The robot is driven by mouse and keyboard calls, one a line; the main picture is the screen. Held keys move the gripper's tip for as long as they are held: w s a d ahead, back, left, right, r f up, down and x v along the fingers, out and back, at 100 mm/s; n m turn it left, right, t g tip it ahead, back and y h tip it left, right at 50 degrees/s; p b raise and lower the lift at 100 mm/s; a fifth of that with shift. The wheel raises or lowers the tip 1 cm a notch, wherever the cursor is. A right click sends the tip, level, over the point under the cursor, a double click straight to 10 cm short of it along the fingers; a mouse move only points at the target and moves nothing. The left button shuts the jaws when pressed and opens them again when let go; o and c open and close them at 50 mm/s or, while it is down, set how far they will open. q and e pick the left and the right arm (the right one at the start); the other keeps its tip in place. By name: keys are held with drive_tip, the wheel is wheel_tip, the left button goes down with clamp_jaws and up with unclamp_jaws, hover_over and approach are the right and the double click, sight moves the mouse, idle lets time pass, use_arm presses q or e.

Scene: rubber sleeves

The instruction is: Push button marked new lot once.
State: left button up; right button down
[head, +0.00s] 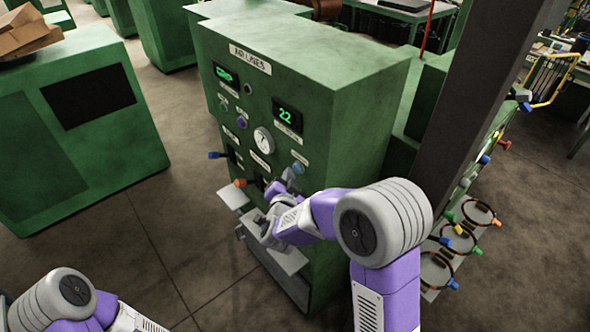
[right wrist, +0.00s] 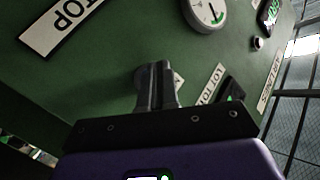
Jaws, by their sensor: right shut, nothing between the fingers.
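A green cabinet (head: 345,110) carries a front panel of displays, a gauge and buttons. A small blue-grey button (head: 298,168) sits low on the panel's right side, under a white label (head: 300,157) too small to read. My right gripper (head: 289,178) is at the panel just below this button. In the right wrist view its fingers (right wrist: 155,75) are shut and empty, pointing at the green face. They hide part of a label (right wrist: 179,83) and whatever lies behind them; contact cannot be told. Another label (right wrist: 211,84), seen upside down, seems to include "LOT". My left gripper is out of view.
A STOP label (right wrist: 62,25) shows in the wrist view. A dark post (head: 485,100) stands right of the cabinet. Floor is open at left.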

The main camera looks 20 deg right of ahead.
drive_tip(key=shift+d, duration=0.2)
drive_tip(key=shift+a, duration=0.1)
drive_tip(key=shift+s+a, duration=0.2)
drive_tip(key=shift+a, duration=0.45)
drive_tip(key=shift+a, duration=0.1)
drive_tip(key=a, duration=0.1)
drive_tip(key=s+a, duration=0.1)
drive_tip(key=a, duration=0.2)
drive_tip(key=shift+s+a, duration=0.25)
drive_tip(key=shift+s, duration=0.1)
idle(0.8)
